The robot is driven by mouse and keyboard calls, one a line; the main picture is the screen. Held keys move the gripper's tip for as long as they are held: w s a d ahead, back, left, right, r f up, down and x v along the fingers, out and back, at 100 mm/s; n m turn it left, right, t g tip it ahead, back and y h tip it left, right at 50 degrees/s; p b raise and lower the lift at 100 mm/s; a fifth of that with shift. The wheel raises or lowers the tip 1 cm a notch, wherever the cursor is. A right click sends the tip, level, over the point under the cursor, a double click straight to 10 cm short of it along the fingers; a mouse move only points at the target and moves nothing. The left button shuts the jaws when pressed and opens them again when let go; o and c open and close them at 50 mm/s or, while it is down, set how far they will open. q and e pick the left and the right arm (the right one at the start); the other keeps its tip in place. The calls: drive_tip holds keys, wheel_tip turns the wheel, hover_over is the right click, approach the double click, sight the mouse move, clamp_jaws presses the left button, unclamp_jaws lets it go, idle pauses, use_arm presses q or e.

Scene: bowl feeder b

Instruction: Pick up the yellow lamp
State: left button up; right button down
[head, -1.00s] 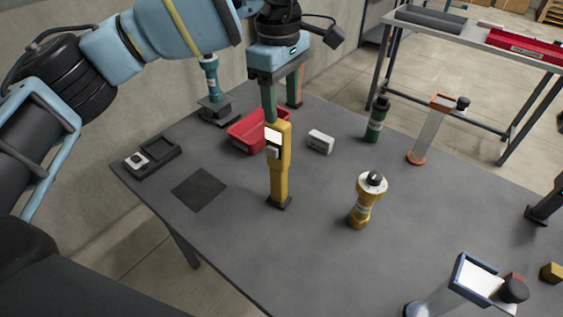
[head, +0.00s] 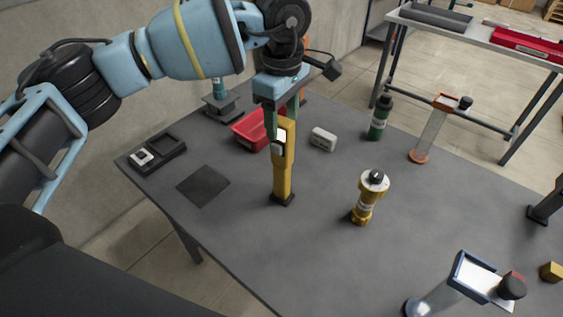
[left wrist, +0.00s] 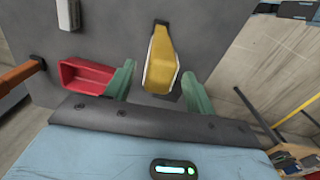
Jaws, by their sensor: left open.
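The yellow lamp (head: 283,172) stands upright on a small dark foot in the middle of the grey table, with a white panel near its top. My left gripper (head: 281,118) is open at the lamp's upper end, pointing down from above. In the left wrist view, the yellow lamp (left wrist: 161,62) shows between the two green fingers of the left gripper (left wrist: 159,84), with a gap on either side. I cannot tell whether a finger touches it.
A red bin (head: 248,131) stands just behind the lamp, and a small white block (head: 323,139) lies to its right. A gold flashlight-like object (head: 368,197) and a green cylinder (head: 380,117) stand further right. A blue-framed lamp (head: 462,275) is at the front right.

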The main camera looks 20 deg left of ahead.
use_arm(q)
drive_tip(key=shift+f, duration=0.9)
clamp_jaws()
